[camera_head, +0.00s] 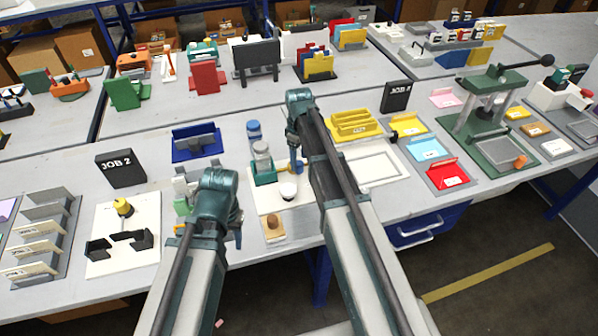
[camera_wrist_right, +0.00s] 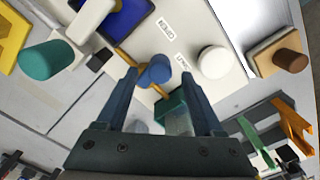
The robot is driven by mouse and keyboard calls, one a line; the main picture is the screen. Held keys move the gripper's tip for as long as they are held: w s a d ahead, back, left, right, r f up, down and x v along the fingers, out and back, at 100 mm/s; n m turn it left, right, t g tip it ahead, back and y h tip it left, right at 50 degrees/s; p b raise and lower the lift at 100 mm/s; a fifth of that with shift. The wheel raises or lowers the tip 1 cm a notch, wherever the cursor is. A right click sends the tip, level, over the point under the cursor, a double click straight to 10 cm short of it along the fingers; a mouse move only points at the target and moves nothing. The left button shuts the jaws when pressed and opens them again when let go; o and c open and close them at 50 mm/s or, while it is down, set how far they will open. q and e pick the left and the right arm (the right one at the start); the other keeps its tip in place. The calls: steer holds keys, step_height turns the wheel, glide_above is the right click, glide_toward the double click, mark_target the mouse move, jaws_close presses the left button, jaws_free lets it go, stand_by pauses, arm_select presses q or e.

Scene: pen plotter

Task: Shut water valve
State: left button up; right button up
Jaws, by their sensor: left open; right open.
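The valve shows in the right wrist view as a round blue knob (camera_wrist_right: 157,70) with a thin yellow-orange bar (camera_wrist_right: 123,56) running diagonally past it. It stands on a white board (camera_wrist_right: 225,88) with two printed labels beside it; one seems to read OPEN. My right gripper (camera_wrist_right: 160,79) is open, its two dark blue fingers on either side of the knob; I cannot tell whether they touch it. In the head view my right gripper (camera_head: 296,160) points down at the board, and the arm partly covers the valve. My left gripper (camera_head: 212,238) is mostly hidden behind its own arm.
A white round piece (camera_head: 288,190) and a teal holder (camera_head: 264,172) with a grey-capped jar stand close to the valve. A blue-capped jar (camera_head: 254,132) is behind. A wooden block with a brown peg (camera_head: 272,228) lies in front. The JOB 2 sign (camera_head: 120,168) stands left.

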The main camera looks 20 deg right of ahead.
arm_select(q)
steer(key=shift+f+b, duration=0.9)
steer(key=shift+f, duration=0.55)
arm_select(e)
steer(key=shift+f, duration=1.45)
jaws_close()
